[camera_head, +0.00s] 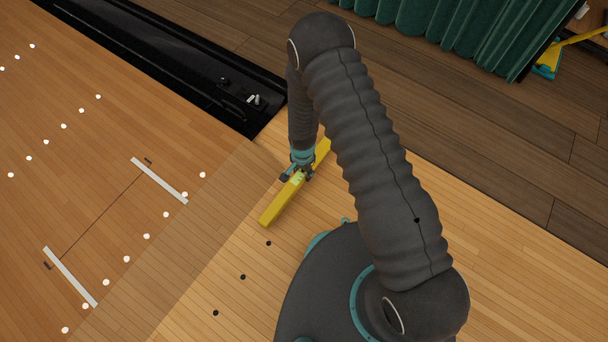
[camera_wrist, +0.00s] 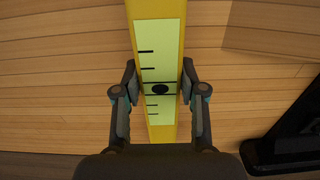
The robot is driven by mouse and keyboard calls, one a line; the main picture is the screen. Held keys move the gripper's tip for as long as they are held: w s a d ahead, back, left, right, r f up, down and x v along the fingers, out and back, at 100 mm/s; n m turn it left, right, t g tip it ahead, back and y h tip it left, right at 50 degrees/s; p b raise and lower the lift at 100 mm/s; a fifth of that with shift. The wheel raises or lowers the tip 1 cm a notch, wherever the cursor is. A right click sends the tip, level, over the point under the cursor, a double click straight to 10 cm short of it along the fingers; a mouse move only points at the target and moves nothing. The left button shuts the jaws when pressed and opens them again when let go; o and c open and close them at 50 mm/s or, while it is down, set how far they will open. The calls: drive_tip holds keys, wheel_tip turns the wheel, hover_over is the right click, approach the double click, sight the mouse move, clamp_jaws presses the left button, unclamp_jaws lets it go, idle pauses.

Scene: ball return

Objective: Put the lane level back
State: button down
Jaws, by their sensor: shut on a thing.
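The lane level is a long yellow bar (camera_head: 275,208) with a pale green scale panel. In the head view it lies diagonally over the light wood floor, its far end partly behind my arm. My gripper (camera_head: 300,175) is at its middle. In the wrist view the level (camera_wrist: 158,50) runs up the picture, with black marks and a dark round spot on the panel. The fingers of my gripper (camera_wrist: 160,95) are on both sides of the bar, shut on it. I cannot tell whether the bar touches the floor.
A black gutter (camera_head: 190,75) runs along the lane's far side, with small pale items (camera_head: 254,99) at its near end. Two white strips (camera_head: 160,180) lie on the lane. A green curtain (camera_head: 450,30) hangs at the back. Yellow and blue items (camera_head: 550,62) stand at the top right.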

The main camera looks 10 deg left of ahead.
sight(302, 176)
drive_tip(key=shift+a+f+b, duration=0.1)
drive_tip(key=shift+f+b, duration=0.3)
drive_tip(key=shift+f, duration=0.95)
drive_tip(key=shift+f, duration=0.1)
drive_tip(key=shift+f, duration=0.15)
drive_tip(key=c, duration=0.7)
unclamp_jaws()
drive_tip(key=shift+o, duration=0.2)
